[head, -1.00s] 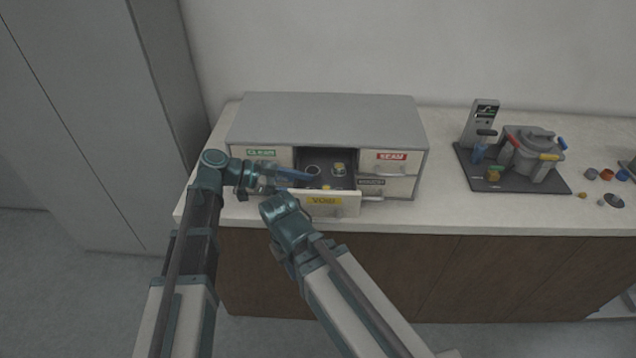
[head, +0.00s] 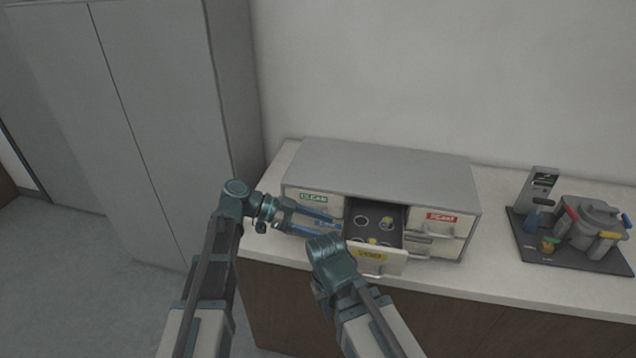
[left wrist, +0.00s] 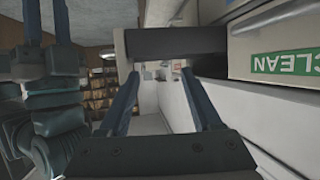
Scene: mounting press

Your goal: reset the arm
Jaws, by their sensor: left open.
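My left gripper (head: 326,226) is open and empty in front of the left side of a grey drawer cabinet (head: 385,165). In the left wrist view its two blue fingers (left wrist: 160,78) are apart with nothing between them. The drawer with the yellow label (head: 372,256) is pulled out; it has round wells and a yellow-topped piece (head: 372,241). The drawer labelled CLEAN (head: 314,198) is shut and shows upside down in the left wrist view (left wrist: 285,50).
A dark tray (head: 528,247) with a press and a grey pot (head: 592,228) stands on the counter at the right. The counter (head: 500,270) between cabinet and tray is bare. A tall grey cupboard (head: 160,130) stands at the left.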

